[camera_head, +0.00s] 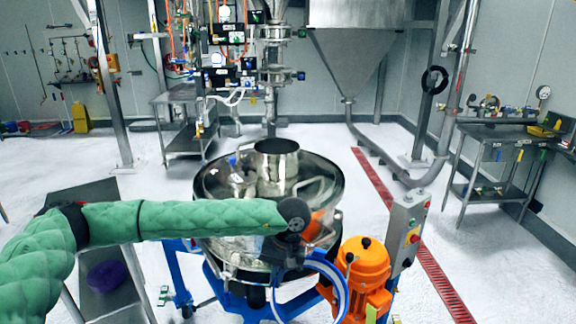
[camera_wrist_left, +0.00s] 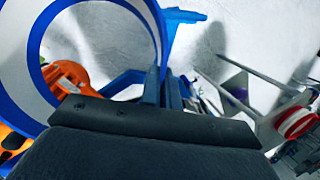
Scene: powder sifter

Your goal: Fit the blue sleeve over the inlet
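The blue sleeve (camera_head: 333,285), a blue-edged white ring, is held at the front of the steel sifter. It fills the upper left of the left wrist view (camera_wrist_left: 38,60), its opening facing the camera. My left gripper (camera_head: 287,258) is dark and appears shut on the sleeve's wall; the fingertips are partly hidden. In the wrist view, a dark gripper part covers the lower edge of the ring. The inlet (camera_head: 276,165), a short open steel cylinder, stands on the sifter lid (camera_head: 215,185), behind and above the sleeve and apart from it. My right gripper is not in view.
An orange motor (camera_head: 364,268) and a control box with buttons (camera_head: 408,230) stand right of the sifter. A steel hopper (camera_head: 350,50) hangs behind. A purple item (camera_head: 107,276) lies on a bench at lower left. Blue legs support the sifter. Open floor lies to the right.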

